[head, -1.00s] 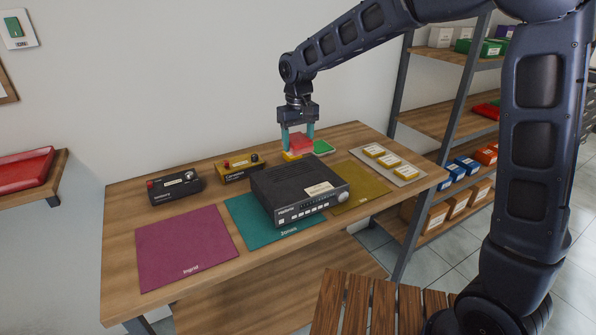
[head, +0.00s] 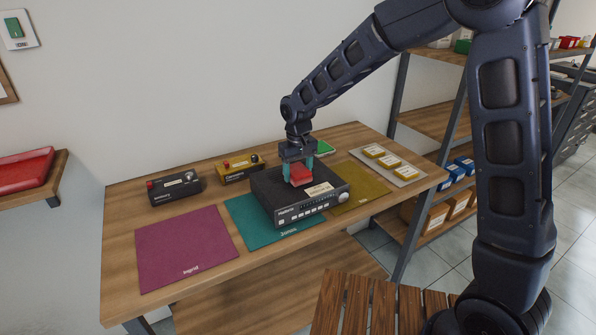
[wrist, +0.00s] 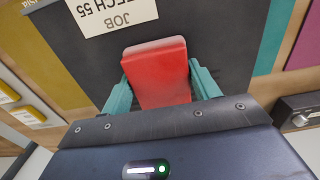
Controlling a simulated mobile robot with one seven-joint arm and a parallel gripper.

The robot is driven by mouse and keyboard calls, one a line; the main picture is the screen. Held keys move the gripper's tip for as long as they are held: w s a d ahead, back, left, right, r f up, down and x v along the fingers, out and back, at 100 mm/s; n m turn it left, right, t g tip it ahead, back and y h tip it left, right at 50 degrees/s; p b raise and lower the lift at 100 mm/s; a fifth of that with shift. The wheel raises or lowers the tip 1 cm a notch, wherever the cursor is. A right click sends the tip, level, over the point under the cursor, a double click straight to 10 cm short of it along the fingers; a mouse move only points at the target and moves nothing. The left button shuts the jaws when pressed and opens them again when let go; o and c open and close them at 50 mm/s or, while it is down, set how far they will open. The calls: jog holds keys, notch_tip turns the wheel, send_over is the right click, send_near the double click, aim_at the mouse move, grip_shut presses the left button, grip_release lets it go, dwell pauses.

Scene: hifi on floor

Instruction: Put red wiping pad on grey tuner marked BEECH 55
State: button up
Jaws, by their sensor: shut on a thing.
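The red wiping pad (head: 300,174) is held between the teal fingers of my gripper (head: 301,172). It also shows in the wrist view (wrist: 158,72), with a finger on each side. The tuner (head: 275,205) is a dark grey box on the table, partly on the teal mat. Its label, upside down in the wrist view (wrist: 110,12), shows JOB and part of BEECH 55. The pad is over the tuner's top, near the label. I cannot tell whether the pad touches the top.
A magenta mat (head: 187,247), a teal mat (head: 240,213) and an olive mat (head: 362,193) lie on the table. A black device (head: 174,188) and a yellow device (head: 239,167) stand behind. A tray (head: 408,173) with yellow-edged boxes lies at the right.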

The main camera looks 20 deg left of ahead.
aim_at(299, 170)
jog(key=shift+f, duration=0.15)
jog(key=o, duration=1)
notch_tip(299, 170, up, 12)
jog(key=shift+r, duration=0.15)
jog(key=shift+d, duration=0.1)
